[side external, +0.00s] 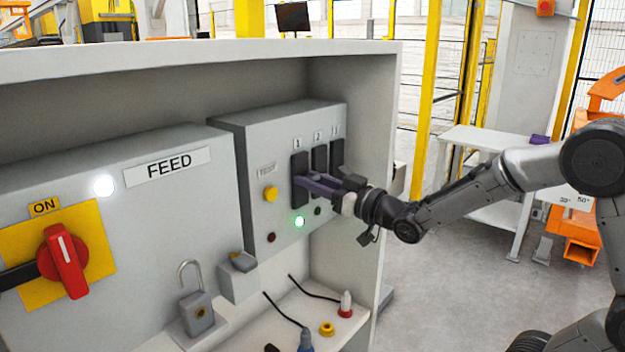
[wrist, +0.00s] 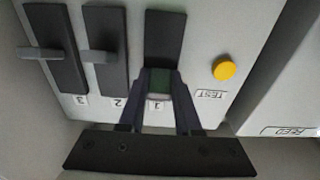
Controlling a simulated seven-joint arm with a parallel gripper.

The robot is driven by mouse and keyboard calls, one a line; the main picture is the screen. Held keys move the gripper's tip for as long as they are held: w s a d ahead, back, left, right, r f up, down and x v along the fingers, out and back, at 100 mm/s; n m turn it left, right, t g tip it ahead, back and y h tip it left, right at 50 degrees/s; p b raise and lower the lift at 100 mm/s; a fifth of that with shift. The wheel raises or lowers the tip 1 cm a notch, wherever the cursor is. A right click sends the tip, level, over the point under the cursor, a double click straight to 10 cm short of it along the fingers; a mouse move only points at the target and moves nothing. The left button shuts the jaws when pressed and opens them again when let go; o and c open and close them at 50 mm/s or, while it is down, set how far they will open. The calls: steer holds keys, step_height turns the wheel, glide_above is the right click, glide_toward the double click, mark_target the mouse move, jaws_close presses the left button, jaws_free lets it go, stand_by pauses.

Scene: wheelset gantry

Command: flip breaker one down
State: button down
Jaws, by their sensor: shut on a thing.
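Breaker one is a dark upright slot plate (side external: 298,192) under the label 1 on the grey panel. It also shows in the wrist view (wrist: 165,38), which is upside down to the panel. My gripper (side external: 308,182) has its purple fingers at this plate, shut on the breaker one lever (wrist: 158,97). The fingers stand on either side of the lever and hide most of it in the side view. In the wrist view my gripper (wrist: 160,84) is nearer the labelled end of the plate.
Breaker two (wrist: 103,55) and breaker three (wrist: 48,52) stand close beside, with levers sticking out. A yellow TEST button (side external: 270,194) and a lit green lamp (side external: 299,222) are on the panel. A FEED box (side external: 120,240) with a red switch (side external: 63,262) is at left. A padlock (side external: 195,308) stands below.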

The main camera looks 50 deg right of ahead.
steer(key=shift+w+f+t, duration=0.1)
steer(key=shift+f+t, duration=0.45)
steer(key=shift+t, duration=0.9)
steer(key=shift+w+f+t, duration=0.1)
steer(key=shift+f+t, duration=0.4)
steer(key=shift+t, duration=1)
steer(key=shift+f+t, duration=0.55)
steer(key=shift+t, duration=0.9)
steer(key=c, duration=0.6)
jaws_free()
steer(key=shift+v, duration=2.5)
step_height(320, 180, up, 7)
